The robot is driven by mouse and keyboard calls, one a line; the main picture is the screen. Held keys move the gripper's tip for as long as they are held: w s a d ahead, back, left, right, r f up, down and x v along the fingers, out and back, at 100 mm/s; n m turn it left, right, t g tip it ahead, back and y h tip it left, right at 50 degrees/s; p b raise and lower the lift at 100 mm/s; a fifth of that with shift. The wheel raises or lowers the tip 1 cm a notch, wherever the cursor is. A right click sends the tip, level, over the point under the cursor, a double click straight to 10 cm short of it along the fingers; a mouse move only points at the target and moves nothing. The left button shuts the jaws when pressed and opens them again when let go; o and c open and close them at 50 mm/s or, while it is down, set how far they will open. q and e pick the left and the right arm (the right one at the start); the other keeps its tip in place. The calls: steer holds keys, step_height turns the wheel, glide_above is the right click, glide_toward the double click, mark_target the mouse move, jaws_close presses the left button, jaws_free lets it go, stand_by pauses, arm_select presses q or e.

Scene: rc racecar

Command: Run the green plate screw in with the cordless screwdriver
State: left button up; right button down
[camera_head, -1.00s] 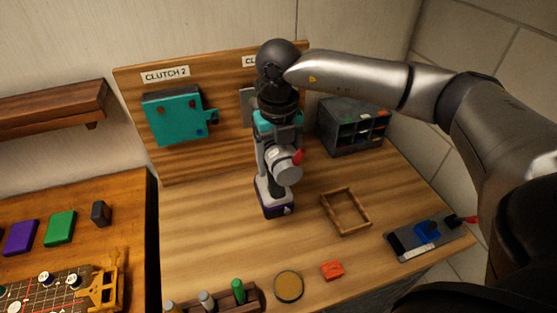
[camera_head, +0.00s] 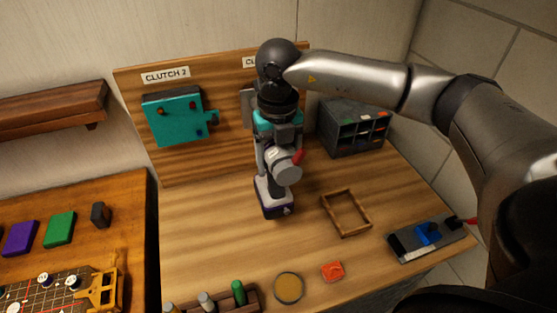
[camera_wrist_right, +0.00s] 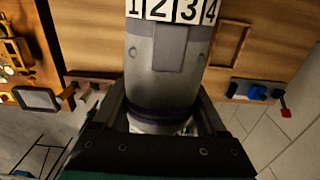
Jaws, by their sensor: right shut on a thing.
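My right gripper (camera_head: 277,150) comes down from the arm at the upper right and stands over the middle of the wooden bench. It is shut on the cordless screwdriver (camera_head: 275,198), whose dark and purple base hangs low near the bench top. I cannot tell whether the base touches the bench. In the right wrist view, the screwdriver's grey body (camera_wrist_right: 168,65) sits between the two dark fingers, with a white number band marked 1 to 4. My left gripper is not in view. I cannot make out a green plate screw.
A teal unit (camera_head: 173,117) hangs under a CLUTCH 2 label; my arm partly hides a second label. A grey cubby box (camera_head: 353,130), wooden frame (camera_head: 345,231), blue-topped tray (camera_head: 402,247), round dish (camera_head: 288,300) and bit rack (camera_head: 252,300) surround clear bench space.

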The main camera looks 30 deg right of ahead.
steer(key=shift+w+d+r+b, duration=0.1)
steer(key=shift+w+d+b, duration=0.1)
steer(key=shift+w, duration=0.35)
steer(key=shift+w+d+r+b, duration=0.1)
steer(key=shift+w+b, duration=0.05)
steer(key=shift+w, duration=0.4)
stand_by(1.4)
steer(key=shift+s, duration=0.1)
steer(key=shift+s+a+f, duration=0.1)
steer(key=shift+s+a, duration=0.1)
steer(key=shift+s, duration=0.6)
steer(key=shift+s+a+r, duration=0.1)
steer(key=shift+s+a, duration=0.15)
steer(key=shift+s, duration=0.5)
steer(key=shift+s+a+f, duration=0.1)
steer(key=shift+s+a, duration=0.1)
steer(key=shift+s, duration=0.6)
